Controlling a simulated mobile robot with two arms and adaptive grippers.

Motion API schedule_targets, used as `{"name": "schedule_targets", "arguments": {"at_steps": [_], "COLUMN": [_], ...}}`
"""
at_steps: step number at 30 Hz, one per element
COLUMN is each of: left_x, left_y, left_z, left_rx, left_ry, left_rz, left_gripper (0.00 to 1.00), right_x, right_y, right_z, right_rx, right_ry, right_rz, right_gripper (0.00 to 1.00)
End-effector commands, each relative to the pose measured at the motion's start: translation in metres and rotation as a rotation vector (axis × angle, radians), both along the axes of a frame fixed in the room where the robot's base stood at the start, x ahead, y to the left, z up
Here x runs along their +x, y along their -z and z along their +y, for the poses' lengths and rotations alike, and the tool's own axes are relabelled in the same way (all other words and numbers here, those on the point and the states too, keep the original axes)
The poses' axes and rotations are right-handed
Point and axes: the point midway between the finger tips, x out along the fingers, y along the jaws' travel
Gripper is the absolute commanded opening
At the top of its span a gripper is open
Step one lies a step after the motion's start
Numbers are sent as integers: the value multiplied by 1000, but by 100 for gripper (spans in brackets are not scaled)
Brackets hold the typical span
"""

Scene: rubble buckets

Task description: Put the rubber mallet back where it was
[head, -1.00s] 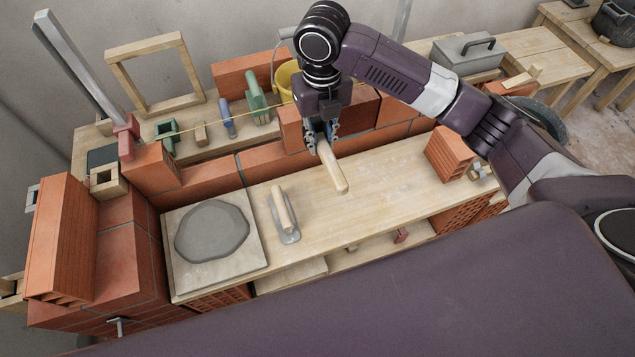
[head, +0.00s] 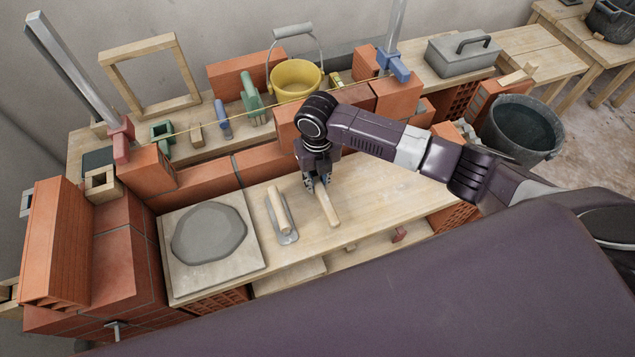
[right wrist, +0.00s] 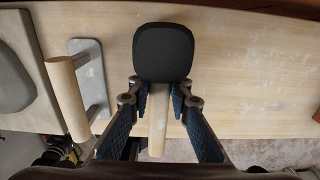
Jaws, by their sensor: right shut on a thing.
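The rubber mallet shows in the head view as a pale wooden handle (head: 327,207) jutting from under my right gripper (head: 315,184). In the right wrist view its black head (right wrist: 163,52) lies just beyond the fingertips, and the handle (right wrist: 158,125) runs back between the fingers. My right gripper (right wrist: 158,92) is shut on the mallet, low over the wooden bench board (head: 375,190). I cannot tell whether the mallet touches the board. The mallet's head is hidden behind the gripper in the head view. My left gripper is not in view.
A trowel float with a wooden handle (head: 279,212) lies just left of the mallet. Left of it is a board with grey mortar (head: 209,233). Behind are a brick wall, a yellow bucket (head: 296,80) and small tools. A dark bucket (head: 522,128) stands at right.

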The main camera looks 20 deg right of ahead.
Motion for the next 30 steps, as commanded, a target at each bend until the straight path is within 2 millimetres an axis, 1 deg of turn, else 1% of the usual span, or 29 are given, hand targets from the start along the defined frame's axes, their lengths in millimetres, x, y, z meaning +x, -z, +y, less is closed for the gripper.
{"name": "schedule_targets", "arguments": {"at_steps": [2, 8, 12, 13, 17, 25, 28, 30], "left_x": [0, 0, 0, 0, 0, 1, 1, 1], "left_y": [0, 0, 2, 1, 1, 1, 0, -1], "left_z": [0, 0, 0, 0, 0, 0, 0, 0], "left_rx": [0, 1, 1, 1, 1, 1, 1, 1], "left_ry": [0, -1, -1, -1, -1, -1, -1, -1], "left_rz": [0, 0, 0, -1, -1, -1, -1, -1], "left_gripper": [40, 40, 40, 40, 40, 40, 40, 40], "right_x": [1, 1, 1, 0, 0, 0, 1, 2], "right_y": [5, 5, 9, 9, 9, 8, 2, -7], "right_z": [0, 0, 0, 0, 0, 0, 0, 0], "right_rx": [1, 1, 0, 0, 0, 0, 1, 0], "right_ry": [0, -1, 0, 0, 0, 0, -1, 0], "right_rz": [-3, -4, -3, -1, -1, -2, -4, -4], "right_gripper": [0, 0, 0, 21, 36, 36, 36, 36]}}
